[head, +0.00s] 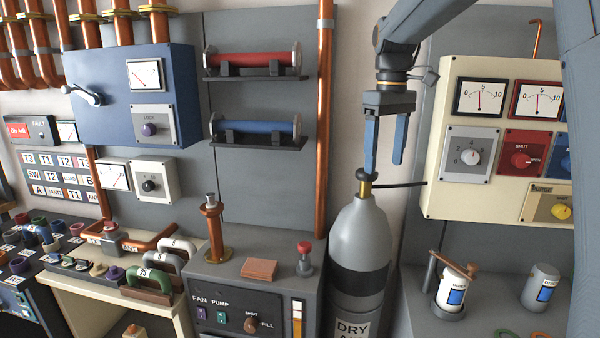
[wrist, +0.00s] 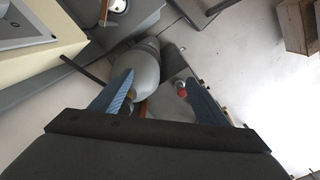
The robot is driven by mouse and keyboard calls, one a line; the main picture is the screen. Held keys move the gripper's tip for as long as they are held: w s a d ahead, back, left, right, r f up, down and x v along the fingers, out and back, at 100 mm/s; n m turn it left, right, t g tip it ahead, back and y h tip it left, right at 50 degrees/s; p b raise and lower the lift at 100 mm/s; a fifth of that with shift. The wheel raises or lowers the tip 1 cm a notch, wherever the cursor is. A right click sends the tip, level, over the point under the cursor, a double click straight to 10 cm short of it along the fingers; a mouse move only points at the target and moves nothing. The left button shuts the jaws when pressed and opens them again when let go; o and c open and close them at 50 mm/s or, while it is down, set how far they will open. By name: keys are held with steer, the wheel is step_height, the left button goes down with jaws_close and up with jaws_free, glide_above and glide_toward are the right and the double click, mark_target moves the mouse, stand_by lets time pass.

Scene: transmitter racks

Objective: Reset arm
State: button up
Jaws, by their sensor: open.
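My gripper (head: 385,145) has two blue fingers pointing down, and they stand apart with nothing clearly held between them. In the head view it hangs just above the grey gas cylinder (head: 360,237). The left finger's tip is close to the cylinder's brass neck and dark knob (head: 362,174); whether it touches cannot be told. In the wrist view the fingers (wrist: 163,100) are spread, with the cylinder (wrist: 136,66) beyond the left one and partly hidden by it.
A cream panel (head: 435,150) with meters and knobs stands close to the right of my gripper. A copper pipe (head: 325,120) runs upright to its left. The grey cabinet (head: 262,280) bears a red-topped valve (head: 305,258). A white canister (head: 452,290) stands at lower right.

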steer(key=s+f+m+b, duration=0.2)
steer(key=s+f, duration=0.5)
steer(key=f, duration=0.4)
steer(key=s+f+m+t+b, duration=0.1)
steer(key=s+f+m+b, duration=0.1)
steer(key=s+f, duration=0.5)
steer(key=s+f+m+b, duration=0.3)
steer(key=s+f, duration=0.4)
steer(key=f, duration=0.8)
steer(key=shift+s+f+b, duration=0.3)
steer(key=shift+f+b, duration=0.1)
steer(key=shift+b, duration=0.35)
